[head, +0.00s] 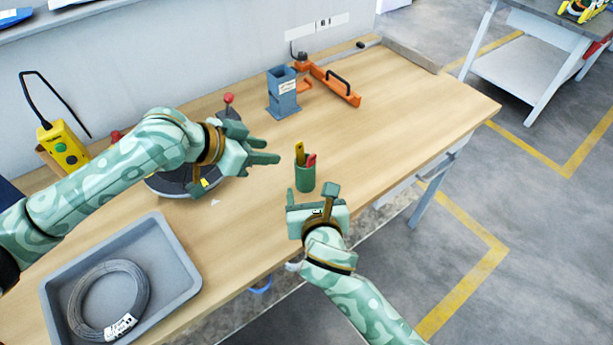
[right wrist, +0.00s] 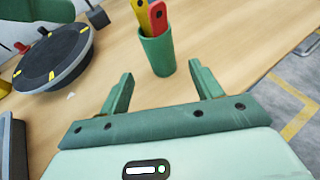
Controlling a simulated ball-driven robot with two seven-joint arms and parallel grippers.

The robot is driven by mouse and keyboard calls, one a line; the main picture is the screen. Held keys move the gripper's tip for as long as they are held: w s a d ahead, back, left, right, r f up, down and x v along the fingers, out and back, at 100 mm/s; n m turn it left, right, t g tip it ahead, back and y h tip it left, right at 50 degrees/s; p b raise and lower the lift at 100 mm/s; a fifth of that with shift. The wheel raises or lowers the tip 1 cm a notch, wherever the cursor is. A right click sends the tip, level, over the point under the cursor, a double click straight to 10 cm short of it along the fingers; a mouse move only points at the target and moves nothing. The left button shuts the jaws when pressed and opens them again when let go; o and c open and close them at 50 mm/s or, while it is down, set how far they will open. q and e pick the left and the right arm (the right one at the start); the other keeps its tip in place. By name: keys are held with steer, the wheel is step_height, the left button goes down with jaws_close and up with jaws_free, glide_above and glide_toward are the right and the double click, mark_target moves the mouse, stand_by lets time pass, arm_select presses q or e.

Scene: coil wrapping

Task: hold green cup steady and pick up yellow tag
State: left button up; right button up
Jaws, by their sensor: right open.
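The green cup (head: 305,181) stands upright on the wooden table, left of the table's right end. The yellow tag (head: 299,152) stands in it beside a red tag (head: 311,160), both sticking out above the rim. The cup (right wrist: 158,54) and yellow tag (right wrist: 158,17) also show in the right wrist view. My right gripper (head: 311,195) is open and empty, just in front of the cup; its fingers (right wrist: 161,82) point toward it without touching. My left gripper (head: 266,152) is left of the cup, apart from it, fingers parted and empty.
A grey tray (head: 180,240) with a wire coil (head: 75,305) lies front left. A dark round turntable (right wrist: 58,58) is under my left arm. A blue-grey holder (head: 283,95) and an orange tool (head: 335,84) stand behind. Table right of the cup is clear.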

mark_target(307, 180)
steer(key=x, duration=0.9)
steer(key=shift+w, duration=0.25)
